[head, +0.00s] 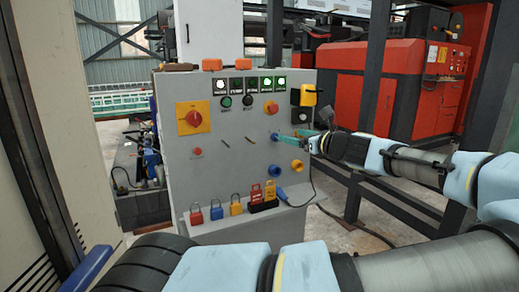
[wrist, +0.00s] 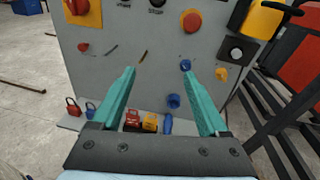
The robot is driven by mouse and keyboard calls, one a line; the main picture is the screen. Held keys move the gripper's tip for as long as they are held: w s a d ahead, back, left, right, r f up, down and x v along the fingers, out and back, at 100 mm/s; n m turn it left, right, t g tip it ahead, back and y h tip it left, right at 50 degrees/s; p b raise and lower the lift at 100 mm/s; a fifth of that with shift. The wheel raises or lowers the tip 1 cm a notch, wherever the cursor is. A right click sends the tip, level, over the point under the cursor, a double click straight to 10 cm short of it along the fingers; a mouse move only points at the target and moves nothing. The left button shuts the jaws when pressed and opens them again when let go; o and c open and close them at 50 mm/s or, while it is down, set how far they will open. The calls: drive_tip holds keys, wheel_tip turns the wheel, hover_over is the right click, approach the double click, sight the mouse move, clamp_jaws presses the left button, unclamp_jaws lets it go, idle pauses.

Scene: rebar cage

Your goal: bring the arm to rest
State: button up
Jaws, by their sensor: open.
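My arm reaches in from the right in the head view. My gripper (head: 298,137) is in front of the right part of a grey control panel (head: 221,177). In the wrist view my gripper (wrist: 160,72) has its two teal fingers spread apart, with nothing between them but the view of the panel. A blue knob (wrist: 185,65) shows just above the right fingertip; it also shows beside the fingertips in the head view (head: 275,137). I cannot tell whether a finger touches it.
The panel carries a red rotary switch (head: 194,118) on a yellow plate. Padlocks, including a red one (head: 196,214), stand on its lower ledge. A yellow and black device (head: 305,96) is at its right edge. A red machine (head: 390,90) and dark posts stand behind, right.

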drive_tip(key=s+a+f+n+g, duration=0.3)
drive_tip(key=a+f+n+g, duration=0.1)
drive_tip(key=a+f, duration=0.3)
drive_tip(key=s+a+f+n+g+h, duration=0.1)
drive_tip(key=s+a+f+n+g, duration=0.25)
drive_tip(key=a+f+n, duration=0.2)
drive_tip(key=s+a+f+n+g, duration=0.2)
drive_tip(key=a+f+n+g, duration=0.2)
drive_tip(key=a+f, duration=0.35)
drive_tip(key=s+n+g+h, duration=0.2)
drive_tip(key=s+n+h, duration=0.2)
drive_tip(key=s+n, duration=0.15)
drive_tip(key=s+d+r+n+h, duration=0.3)
drive_tip(key=s+r+n, duration=0.3)
drive_tip(key=r+n, duration=0.2)
drive_tip(key=shift+s+r+n+t+h, duration=0.15)
drive_tip(key=shift+s+n+t+h, duration=0.15)
drive_tip(key=shift+s+t+h, duration=0.1)
